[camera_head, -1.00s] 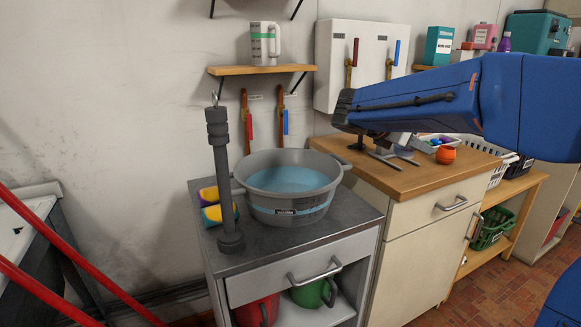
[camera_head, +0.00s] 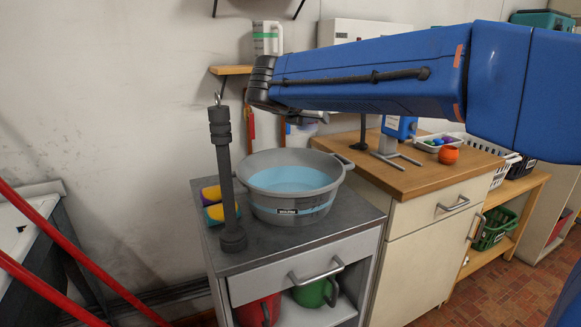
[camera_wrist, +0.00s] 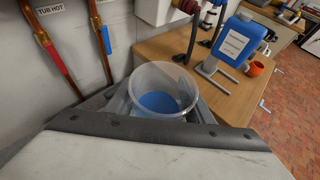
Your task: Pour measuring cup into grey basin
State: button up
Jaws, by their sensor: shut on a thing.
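The measuring cup is a clear cup with blue liquid in its bottom, seen from above in the wrist view (camera_wrist: 160,82). My gripper (camera_wrist: 160,106) is shut on it, one finger on each side. The cup looks roughly upright. In the head view a small pale part of the cup (camera_head: 305,119) shows under my wrist, and the rest is hidden by my arm. The grey basin (camera_head: 268,211) stands on the grey counter, holding light blue water. The cup is above and apart from the basin, over or behind its back rim; I cannot tell which.
A dark grey post (camera_head: 224,175) rises at the basin's left, beside sponges (camera_head: 214,213). A wall shelf (camera_head: 232,70) with a white jug (camera_head: 267,38) is behind my wrist. Pipes (camera_wrist: 52,45) run down the wall.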

jog(key=s+a+r+n+y, duration=0.2)
jog(key=s+a+r+y, duration=0.1)
jog(key=a, duration=0.6)
jog(key=s+a+r+n+t+y, duration=0.1)
jog(key=s+a+r+n+y, duration=0.1)
jog(key=a, duration=0.7)
jog(key=shift+s+a+r+n+y, duration=0.45)
jog(key=shift+s+n, duration=0.25)
jog(key=shift+s, duration=0.4)
jog(key=shift+d+f, duration=0.1)
jog(key=shift+d, duration=0.05)
